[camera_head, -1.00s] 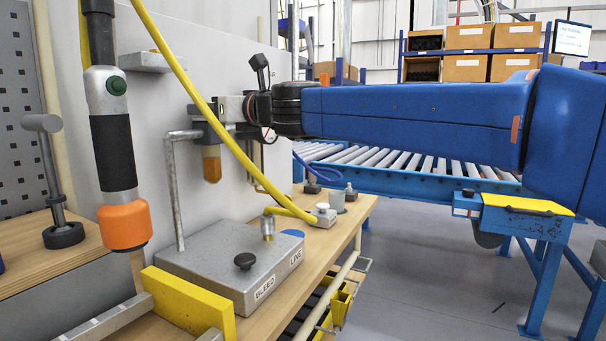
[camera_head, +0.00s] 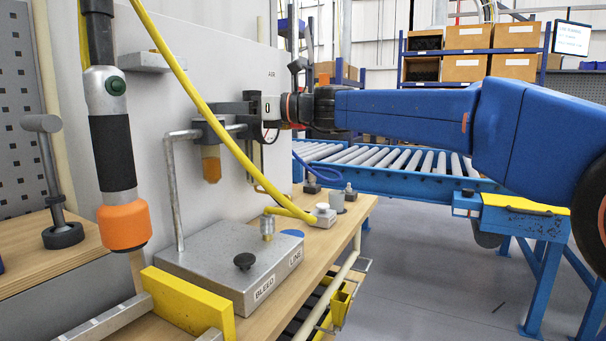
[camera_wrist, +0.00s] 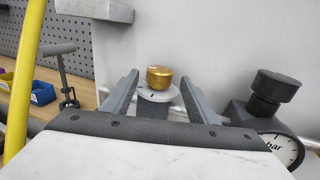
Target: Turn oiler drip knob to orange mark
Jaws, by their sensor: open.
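The brass oiler drip knob (camera_wrist: 159,77) stands on a pale dial ring (camera_wrist: 155,94) with a small dark mark, in the middle of the wrist view. I cannot make out an orange mark there. My gripper (camera_wrist: 158,92) is open, with one finger on each side of the knob and visible gaps between. The knob sits toward the far ends of the fingers, and I see no contact. In the head view my gripper (camera_head: 237,110) is beside the air unit with the amber bowl (camera_head: 211,165); the knob cannot be made out there.
A black regulator knob (camera_wrist: 270,92) and a pressure gauge (camera_wrist: 283,148) are close right of my gripper in the wrist view. A yellow hose (camera_head: 190,90) crosses in front of the panel (camera_head: 185,95). A grey metal block (camera_head: 225,265) sits on the bench below.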

